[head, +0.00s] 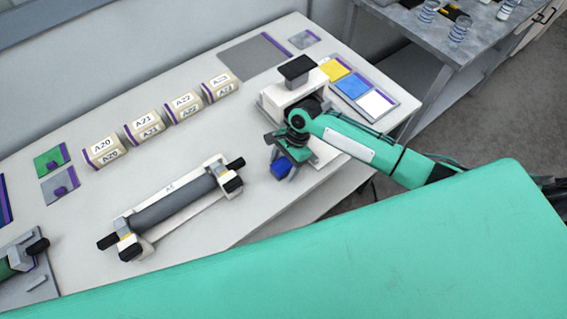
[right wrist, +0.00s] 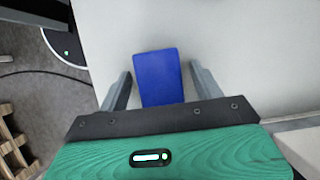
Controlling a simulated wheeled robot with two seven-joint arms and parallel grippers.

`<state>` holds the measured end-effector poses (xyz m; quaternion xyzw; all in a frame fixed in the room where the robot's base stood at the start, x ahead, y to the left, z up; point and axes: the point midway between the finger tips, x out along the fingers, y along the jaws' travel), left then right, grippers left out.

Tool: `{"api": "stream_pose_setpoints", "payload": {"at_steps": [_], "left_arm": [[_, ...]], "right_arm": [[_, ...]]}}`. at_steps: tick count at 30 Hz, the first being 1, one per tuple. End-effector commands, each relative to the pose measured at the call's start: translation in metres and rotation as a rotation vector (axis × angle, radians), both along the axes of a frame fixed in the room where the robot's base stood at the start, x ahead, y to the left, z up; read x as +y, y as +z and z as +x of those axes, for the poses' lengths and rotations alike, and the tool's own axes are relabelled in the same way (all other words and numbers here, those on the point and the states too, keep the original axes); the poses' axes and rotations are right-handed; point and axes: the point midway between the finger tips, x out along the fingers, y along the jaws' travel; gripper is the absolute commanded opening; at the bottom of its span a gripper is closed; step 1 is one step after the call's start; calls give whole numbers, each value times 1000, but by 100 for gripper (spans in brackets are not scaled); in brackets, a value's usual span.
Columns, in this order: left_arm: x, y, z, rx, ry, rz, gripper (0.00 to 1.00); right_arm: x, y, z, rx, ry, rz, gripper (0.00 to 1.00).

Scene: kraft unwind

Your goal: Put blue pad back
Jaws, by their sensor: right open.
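A dark blue pad (right wrist: 158,78) lies on the white table near its front edge, between the two open fingers of my right gripper (right wrist: 160,88), with a gap on each side in the right wrist view. In the head view the blue pad (head: 281,169) shows just under my right gripper (head: 283,158), in front of a white device with a black top. A tray (head: 397,107) at the back right holds yellow, blue and white flat pieces side by side. My left gripper is not in view.
The white device (head: 271,100) stands close behind my right gripper. A cradle with a grey roller (head: 175,205) lies to the left. A grey mat (head: 250,58) lies at the back.

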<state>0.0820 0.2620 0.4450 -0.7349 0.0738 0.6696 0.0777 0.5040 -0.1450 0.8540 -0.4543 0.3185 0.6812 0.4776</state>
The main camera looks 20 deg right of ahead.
Motion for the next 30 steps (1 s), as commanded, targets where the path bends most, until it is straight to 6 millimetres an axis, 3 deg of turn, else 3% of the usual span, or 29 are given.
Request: {"api": "stream_pose_setpoints", "payload": {"at_steps": [5,19,24,30], "left_arm": [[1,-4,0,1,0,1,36],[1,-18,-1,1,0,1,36],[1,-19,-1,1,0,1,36],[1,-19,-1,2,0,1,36]], "right_arm": [[-4,12,2,-3,-1,0,67],[-37,97,15,-3,-1,0,67],[-42,111,16,-1,1,0,67],[-43,114,16,0,1,0,67]]}}
